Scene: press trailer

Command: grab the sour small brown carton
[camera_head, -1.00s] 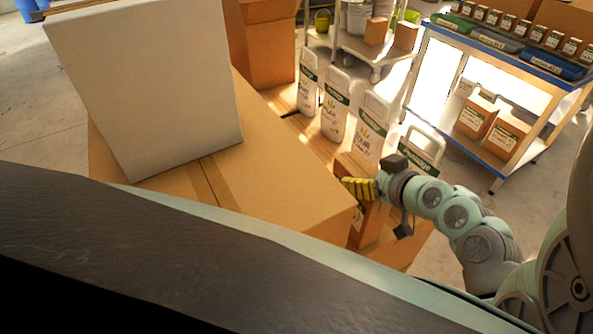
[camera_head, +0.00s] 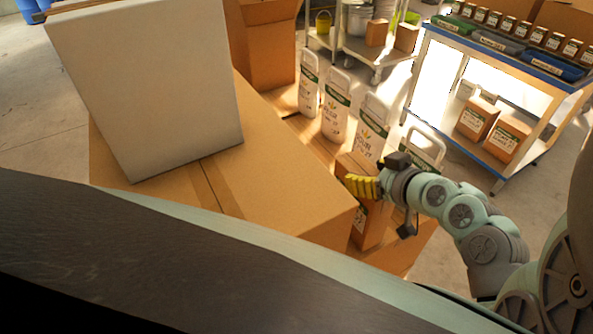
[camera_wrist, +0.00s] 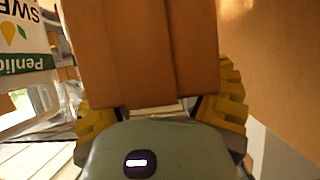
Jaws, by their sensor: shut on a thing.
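A small brown carton (camera_head: 372,212) with a white and green label stands upright among the boxes at the lower right of the head view. My gripper (camera_head: 362,187), with yellow fingers, is at its upper part. In the wrist view the brown carton (camera_wrist: 140,50) fills the middle, between the two yellow fingers of my gripper (camera_wrist: 165,112), which are shut on it from both sides. Its label cannot be read, so I cannot tell whether it says sour.
Several white jugs (camera_head: 336,105) stand in a row just behind the carton. A large cardboard box (camera_head: 270,175) lies to the left, with a pale box (camera_head: 145,90) on it. A blue-edged cart (camera_head: 505,62) with small cartons stands at the back right.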

